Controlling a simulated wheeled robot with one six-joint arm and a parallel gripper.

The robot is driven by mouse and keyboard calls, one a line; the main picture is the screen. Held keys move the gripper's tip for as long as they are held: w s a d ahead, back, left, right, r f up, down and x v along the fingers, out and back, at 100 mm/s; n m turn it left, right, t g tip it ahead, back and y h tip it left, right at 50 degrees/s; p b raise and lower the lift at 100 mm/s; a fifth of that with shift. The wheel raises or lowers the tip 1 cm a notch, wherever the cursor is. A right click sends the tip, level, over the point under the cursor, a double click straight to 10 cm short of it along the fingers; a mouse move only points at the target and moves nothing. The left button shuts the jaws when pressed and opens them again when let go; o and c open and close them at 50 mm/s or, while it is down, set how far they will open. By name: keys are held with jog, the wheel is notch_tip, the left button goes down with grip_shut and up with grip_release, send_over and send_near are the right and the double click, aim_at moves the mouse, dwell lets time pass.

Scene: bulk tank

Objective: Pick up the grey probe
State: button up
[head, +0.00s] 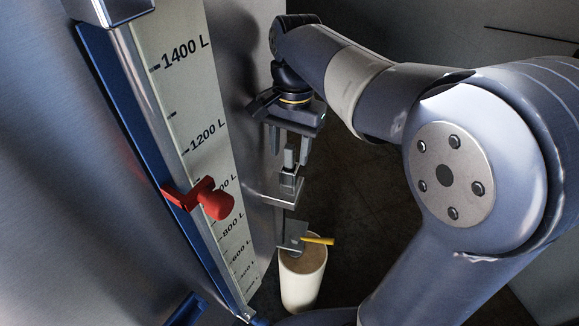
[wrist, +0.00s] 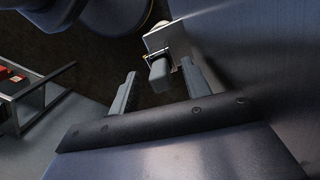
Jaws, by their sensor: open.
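The grey probe (head: 288,178) stands upright at a small metal bracket (head: 270,194) on the side of the tank in the head view. In the wrist view the probe (wrist: 159,73) shows as a blocky grey end between my two fingers, with a pale bracket plate (wrist: 165,38) behind it. My gripper (head: 290,156) is open and points down from above the bracket. Its fingers are on either side of the probe's top, with gaps visible in the wrist view (wrist: 159,68). The lower part of the probe is partly hidden by the bracket.
A gauge board (head: 200,120) with litre marks and a red slider (head: 210,198) stands left of my gripper. Below the bracket are a cream cylinder (head: 303,285) and a yellow-handled item (head: 318,240).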

jog(key=shift+f, duration=0.15)
grip_shut()
dwell(0.4)
